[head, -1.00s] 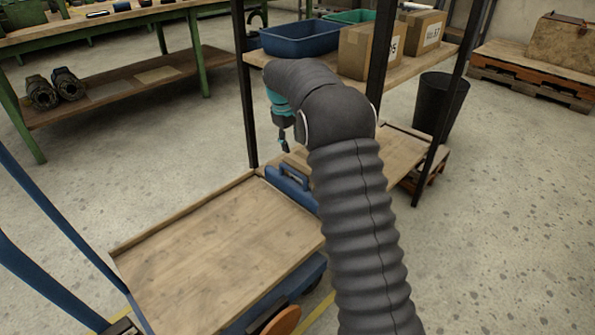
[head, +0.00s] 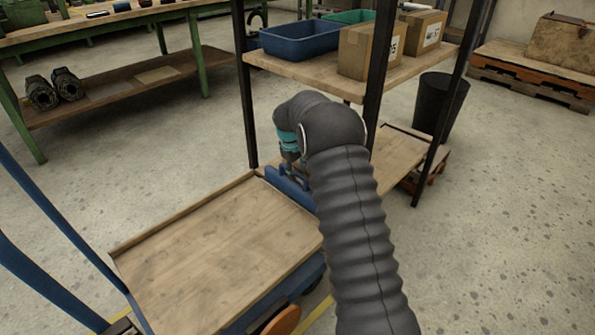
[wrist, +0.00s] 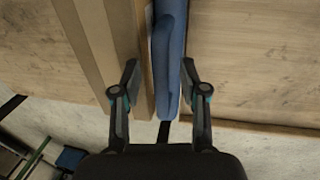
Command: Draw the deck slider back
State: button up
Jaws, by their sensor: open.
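The deck slider, a blue bar with a raised handle, stands at the far end of the wooden trolley deck (head: 215,250). In the head view the visible part of the slider (head: 287,188) is partly hidden by my arm and gripper. My gripper (head: 292,168) is over the slider's handle, pointing down. In the wrist view the blue slider (wrist: 168,55) runs up the picture between the two fingers of my gripper (wrist: 160,68). The fingers are open, one on each side of it, with a visible gap on the right. Contact on the left cannot be told.
A shelf rack with dark posts (head: 376,80) stands just behind the slider, its upper shelf holding a blue bin (head: 300,41) and cardboard boxes (head: 368,52). A black bucket (head: 440,103) stands to the right. The deck itself is bare.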

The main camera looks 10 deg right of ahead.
grip_shut()
